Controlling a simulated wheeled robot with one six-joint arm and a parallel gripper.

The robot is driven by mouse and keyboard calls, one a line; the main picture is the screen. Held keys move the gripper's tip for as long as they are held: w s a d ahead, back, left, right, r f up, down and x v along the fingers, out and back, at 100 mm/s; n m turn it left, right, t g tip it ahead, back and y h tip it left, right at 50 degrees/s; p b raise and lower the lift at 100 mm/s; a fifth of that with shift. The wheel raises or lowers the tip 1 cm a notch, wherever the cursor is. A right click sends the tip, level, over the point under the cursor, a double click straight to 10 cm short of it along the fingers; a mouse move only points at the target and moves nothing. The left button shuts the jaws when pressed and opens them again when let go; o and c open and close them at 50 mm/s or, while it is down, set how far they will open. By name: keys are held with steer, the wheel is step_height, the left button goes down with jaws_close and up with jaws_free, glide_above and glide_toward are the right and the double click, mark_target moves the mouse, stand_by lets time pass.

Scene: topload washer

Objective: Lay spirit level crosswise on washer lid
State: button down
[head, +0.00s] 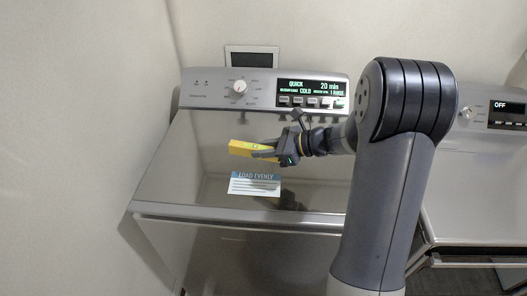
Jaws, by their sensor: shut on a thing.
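The yellow spirit level (241,149) is in my gripper (270,152), which is shut on it over the washer lid. Its left end sticks out past the fingers and its right part is hidden by the gripper. It lies roughly left to right in the picture. The washer lid (185,185) is closed, smooth and grey, and reflects the arm. I cannot tell whether the level touches the lid or hangs just above it.
A "LOAD EVENLY" label (254,184) lies on the lid in front of the level. The control panel (265,89) rises behind the lid. A second machine (480,190) stands at right. The lid's left side is clear. A wall is at far left.

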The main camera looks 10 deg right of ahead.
mark_target(261, 175)
steer(key=shift+w+a+f, duration=0.1)
steer(key=shift+w+a, duration=0.05)
steer(key=shift+a, duration=0.35)
steer(key=shift+f+b, duration=2.7)
steer(key=shift+f, duration=0.6)
steer(key=shift+f+b, duration=0.5)
steer(key=shift+f, duration=0.1)
steer(key=c, duration=1.1)
jaws_free()
steer(key=shift+d, duration=0.1)
steer(key=b+v, duration=0.1)
steer(key=v, duration=0.9)
steer(key=shift+d+r, duration=0.2)
steer(key=shift+d, duration=0.1)
